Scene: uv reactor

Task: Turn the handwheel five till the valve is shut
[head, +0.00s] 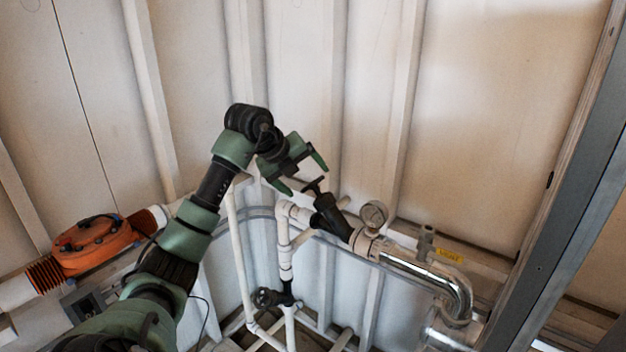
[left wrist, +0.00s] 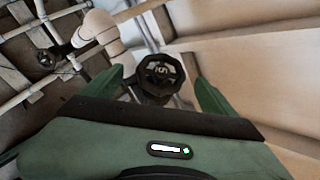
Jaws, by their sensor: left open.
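Handwheel five (head: 314,184) is a small black wheel on the upper end of a tilted black valve body (head: 331,216). In the left wrist view the wheel (left wrist: 161,73) faces the camera and carries a pale "5" on its hub. My left gripper (head: 303,173) is open, with its two green fingers spread just above and behind the wheel in the head view. In the left wrist view the wheel shows between the two fingers, apart from both. I cannot tell whether the fingertips reach its depth. My right gripper is not in view.
A second black handwheel (head: 266,298) sits lower on the white pipes (head: 285,250). A pressure gauge (head: 374,214) and a shiny metal pipe (head: 420,270) lie right of the valve. An orange unit (head: 95,245) is at the left. A steel beam (head: 570,190) stands at the right.

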